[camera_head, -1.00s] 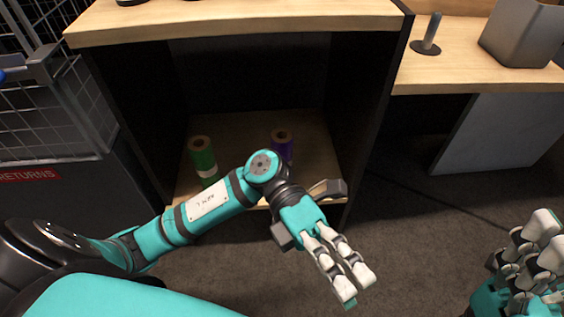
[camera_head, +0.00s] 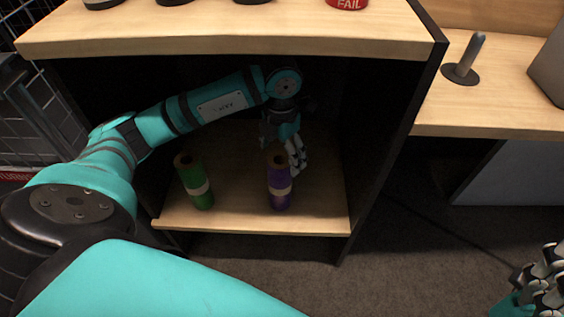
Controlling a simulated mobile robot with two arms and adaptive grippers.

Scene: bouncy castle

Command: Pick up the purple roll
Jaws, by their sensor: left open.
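The purple roll (camera_head: 279,192) stands upright on the lower shelf (camera_head: 240,222) of the cabinet, with a pale band around its middle. My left arm reaches into the cabinet from the left. My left gripper (camera_head: 297,160) is open, with its white fingers pointing down just behind and to the right of the roll's top. I cannot tell whether the fingers touch the roll. Part of the gripper is dark in the cabinet's shade. My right gripper (camera_head: 545,272) shows only in part at the lower right edge, away from the cabinet; its fingers' state is unclear.
A green roll (camera_head: 195,183) with a pale band stands upright left of the purple one. The cabinet's wooden top (camera_head: 230,30) overhangs the arm, and its dark right wall (camera_head: 385,140) bounds the space. A counter with a metal post (camera_head: 464,62) stands at the right.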

